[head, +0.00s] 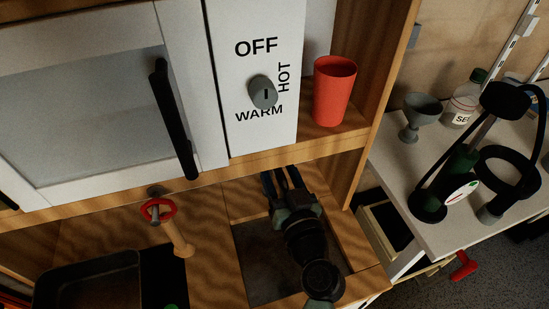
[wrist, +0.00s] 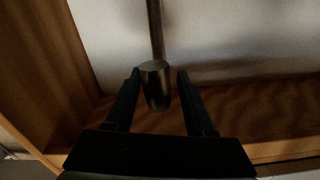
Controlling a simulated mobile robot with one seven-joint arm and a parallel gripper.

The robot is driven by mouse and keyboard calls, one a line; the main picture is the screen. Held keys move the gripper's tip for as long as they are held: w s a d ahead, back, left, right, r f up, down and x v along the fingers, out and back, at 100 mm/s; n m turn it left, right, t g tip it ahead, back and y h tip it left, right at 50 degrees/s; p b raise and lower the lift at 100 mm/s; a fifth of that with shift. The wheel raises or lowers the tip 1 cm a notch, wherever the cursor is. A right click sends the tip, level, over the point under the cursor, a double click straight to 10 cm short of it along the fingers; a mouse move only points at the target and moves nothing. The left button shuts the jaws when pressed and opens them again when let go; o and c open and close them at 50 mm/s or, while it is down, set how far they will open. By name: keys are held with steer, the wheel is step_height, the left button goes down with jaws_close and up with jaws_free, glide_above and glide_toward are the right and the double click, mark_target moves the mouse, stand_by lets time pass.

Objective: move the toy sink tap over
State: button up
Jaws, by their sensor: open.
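A dark sink-like basin (head: 85,285) is set in the wooden counter at the lower left of the head view. Behind it, a small grey fitting (head: 155,192) shows above a red ring (head: 158,211); I cannot tell for sure whether it is the tap. My gripper (head: 283,183) is at the right part of the counter, under the shelf edge, with its fingers pointing towards the back. In the wrist view my gripper (wrist: 158,88) is open. A grey metal cylinder (wrist: 155,85) on a thin rod shows between the fingers, with gaps at both sides. I cannot tell whether this is the tap.
A white panel with a grey knob (head: 263,92) and a red cup (head: 334,90) are above my gripper. A cabinet door with a black handle (head: 174,118) is to the left. A wooden stick (head: 181,238) stands near the basin. A white table (head: 400,185) is at the right.

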steer(key=shift+x, duration=0.95)
jaws_close()
stand_by(0.8)
